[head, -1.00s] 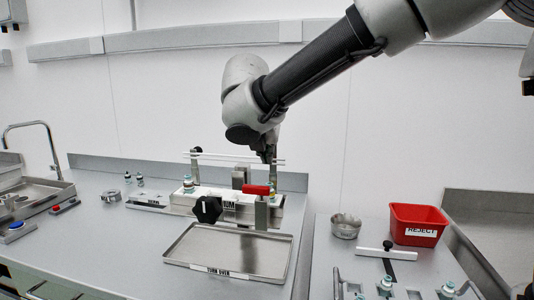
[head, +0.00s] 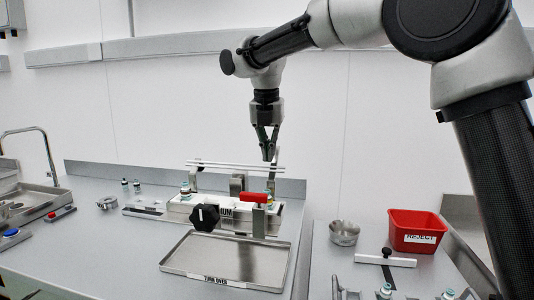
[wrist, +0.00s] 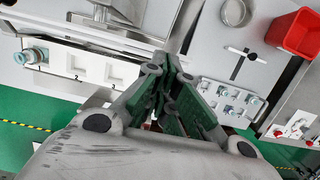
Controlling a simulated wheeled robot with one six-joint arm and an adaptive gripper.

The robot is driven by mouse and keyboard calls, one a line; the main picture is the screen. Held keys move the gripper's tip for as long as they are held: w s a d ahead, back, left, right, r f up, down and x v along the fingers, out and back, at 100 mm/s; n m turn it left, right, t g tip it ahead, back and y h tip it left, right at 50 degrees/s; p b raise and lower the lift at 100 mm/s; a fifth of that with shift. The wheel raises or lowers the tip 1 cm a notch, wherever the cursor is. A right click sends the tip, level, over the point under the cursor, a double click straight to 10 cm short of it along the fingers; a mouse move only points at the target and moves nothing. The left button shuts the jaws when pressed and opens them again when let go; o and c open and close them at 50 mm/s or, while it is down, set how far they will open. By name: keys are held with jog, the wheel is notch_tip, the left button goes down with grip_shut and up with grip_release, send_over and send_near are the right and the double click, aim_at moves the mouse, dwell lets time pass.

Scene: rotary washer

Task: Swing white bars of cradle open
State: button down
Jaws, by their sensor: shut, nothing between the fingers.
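The cradle (head: 225,212) is a long white block on the bench with a black knob (head: 205,217) and a red handle (head: 253,197) at its front. Two thin white bars (head: 228,166) run lengthwise above it, near level, between grey uprights at either end. Small vials stand at the cradle's left and right ends. My gripper (head: 268,157) points down at the bars' right end, its fingertips close to them; I cannot tell whether they touch. It is shut and empty. In the wrist view my fingers (wrist: 176,75) fill the middle, and a white block with numbered places (wrist: 85,65) shows at left.
A metal tray (head: 228,258) labelled "TURN OVER" lies in front of the cradle. To the right are a metal bowl (head: 344,232), a red "REJECT" bin (head: 416,230) and a white bar with a black knob (head: 385,260). A sink (head: 40,195) is far left.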

jog(key=g, duration=0.1)
jog(key=w+g, duration=0.1)
jog(key=w, duration=0.1)
jog(key=shift+w+d+f+g+y, duration=0.2)
jog(key=shift+d+f+g+y, duration=0.1)
jog(key=shift+g, duration=0.1)
jog(key=shift+w+f, duration=0.2)
jog(key=shift+w, duration=0.15)
notch_tip(320, 180, up, 12)
jog(key=shift+w, duration=0.4)
jog(key=shift+d, duration=0.1)
dwell(0.6)
